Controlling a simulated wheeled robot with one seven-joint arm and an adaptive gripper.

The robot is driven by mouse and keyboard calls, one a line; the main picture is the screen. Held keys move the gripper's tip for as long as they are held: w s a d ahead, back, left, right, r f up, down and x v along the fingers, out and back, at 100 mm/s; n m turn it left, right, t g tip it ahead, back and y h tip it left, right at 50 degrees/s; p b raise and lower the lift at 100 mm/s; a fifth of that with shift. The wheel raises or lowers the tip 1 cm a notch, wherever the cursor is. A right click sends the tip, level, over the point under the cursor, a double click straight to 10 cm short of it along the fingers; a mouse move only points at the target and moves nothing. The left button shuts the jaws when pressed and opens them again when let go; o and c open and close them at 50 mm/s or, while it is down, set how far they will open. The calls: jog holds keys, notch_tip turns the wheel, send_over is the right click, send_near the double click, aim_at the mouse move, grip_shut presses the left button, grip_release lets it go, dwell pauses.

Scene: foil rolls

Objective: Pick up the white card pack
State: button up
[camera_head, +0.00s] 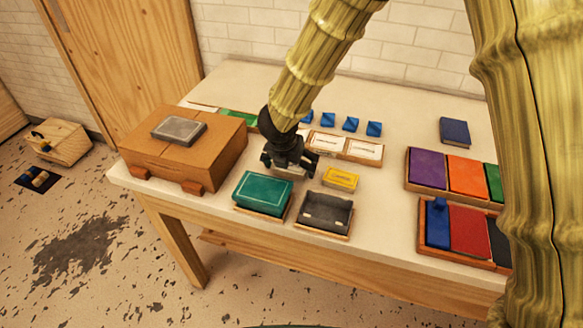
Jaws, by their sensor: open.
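My gripper (289,166) is open and points down over the middle of the table, behind the teal box. A small pale patch shows between and below its fingers, mostly hidden by them; I cannot tell whether it is a white card pack. White cards (327,143) with dark print lie in a wooden tray just right of my gripper. A second white card stack (365,150) lies beside them in the same row. Both look apart from my fingers.
A teal box (263,190), a yellow box (341,178) and a dark open tray (326,211) stand in front. A brown case (183,148) is left. Coloured packs (467,175) fill trays at right. Blue pieces (350,124) stand behind. The table's (420,95) back right is mostly clear.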

aim_at(291, 166)
jog(key=shift+c, duration=0.2)
jog(key=c, duration=1.1)
notch_tip(291, 166, up, 10)
jog(key=shift+r, duration=0.1)
